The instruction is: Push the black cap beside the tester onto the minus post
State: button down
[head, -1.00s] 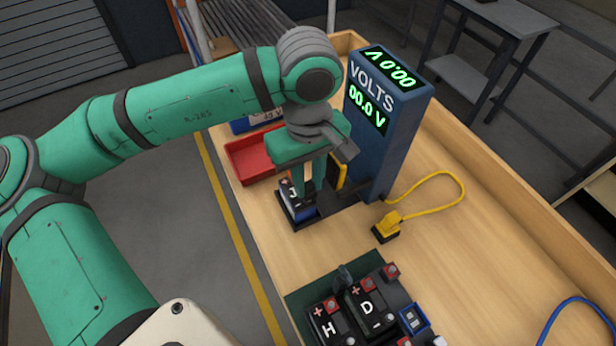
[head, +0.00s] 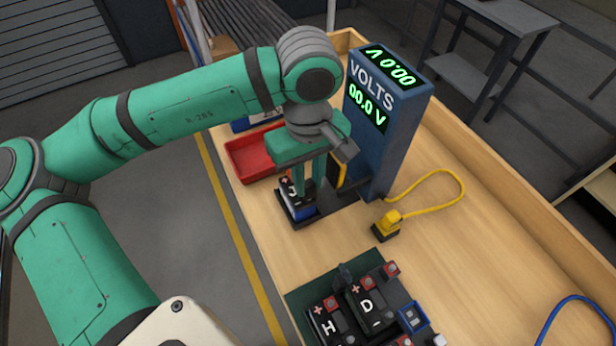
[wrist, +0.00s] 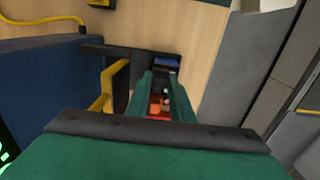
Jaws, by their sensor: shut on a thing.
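My gripper (head: 308,192) points down over a battery marked J (head: 303,212), which sits in a black holder (head: 284,212) at the foot of the blue tester (head: 393,150). The battery's blue end (wrist: 166,62) shows just past the fingertips in the wrist view. The fingers are close together, with a narrow gap. The black cap cannot be made out; the fingers hide what is between their tips. The minus post is also hidden. The tester's displays read zero volts.
Batteries H (head: 328,325) and D (head: 366,306) stand at the front on a green mat. A red bin (head: 245,160) lies behind the holder. The bench between holder and mat is clear.

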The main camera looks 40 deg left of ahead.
jog(key=shift+f, duration=0.65)
jog(key=c, duration=1.5)
grip_release()
notch_tip(320, 180, up, 11)
jog(key=shift+f, duration=0.1)
